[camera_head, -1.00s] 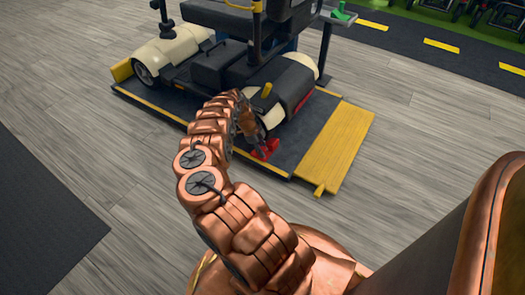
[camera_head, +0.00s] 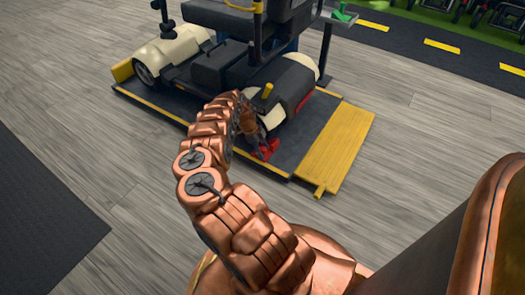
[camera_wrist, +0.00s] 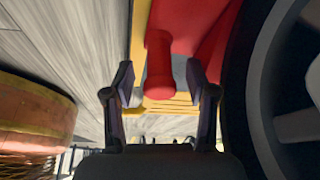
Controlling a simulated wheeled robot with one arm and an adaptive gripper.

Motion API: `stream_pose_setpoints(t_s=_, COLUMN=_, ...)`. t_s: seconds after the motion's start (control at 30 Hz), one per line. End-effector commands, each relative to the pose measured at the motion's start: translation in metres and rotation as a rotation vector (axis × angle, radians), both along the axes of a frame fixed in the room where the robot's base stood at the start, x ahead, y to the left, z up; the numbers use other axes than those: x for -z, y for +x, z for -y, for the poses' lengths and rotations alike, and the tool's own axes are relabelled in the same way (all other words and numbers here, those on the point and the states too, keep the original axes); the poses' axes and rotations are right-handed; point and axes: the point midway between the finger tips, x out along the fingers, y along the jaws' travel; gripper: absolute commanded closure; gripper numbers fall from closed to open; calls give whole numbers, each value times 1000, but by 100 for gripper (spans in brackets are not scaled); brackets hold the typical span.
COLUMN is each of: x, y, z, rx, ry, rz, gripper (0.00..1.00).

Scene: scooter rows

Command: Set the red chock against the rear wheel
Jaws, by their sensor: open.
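The red chock (camera_head: 268,151) sits on the dark platform beside the scooter's rear wheel (camera_head: 273,117). My gripper (camera_head: 260,149) is low at the chock and hides part of it. In the wrist view, my gripper (camera_wrist: 160,78) is open, with one finger on each side of the chock's round red handle (camera_wrist: 160,65). Gaps show between the handle and both fingers. The chock's wider red body (camera_wrist: 197,32) lies beyond, next to the dark tyre with a grey hub (camera_wrist: 295,100). I cannot tell whether chock and tyre touch.
The cream scooter (camera_head: 172,50) stands on the dark platform, which has yellow edging. A yellow ramp (camera_head: 345,145) is on its right side. The scooter's body is close above my arm. Wood floor in front and to the right is clear.

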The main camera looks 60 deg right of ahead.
Motion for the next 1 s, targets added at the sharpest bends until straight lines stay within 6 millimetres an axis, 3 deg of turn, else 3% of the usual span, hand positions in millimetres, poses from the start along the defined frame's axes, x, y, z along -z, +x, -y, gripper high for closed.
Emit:
stream_pose_setpoints(t_s=0.23, x=-13, y=7, z=-1, rx=-2, ry=-3, rz=3, gripper=43)
stream_pose_setpoints(t_s=0.7, x=-90, y=37, z=-11, rx=-2, ry=-5, rz=4, gripper=43)
stream_pose_setpoints(t_s=1.0, x=-110, y=44, z=-14, rx=-1, ry=0, rz=0, gripper=43)
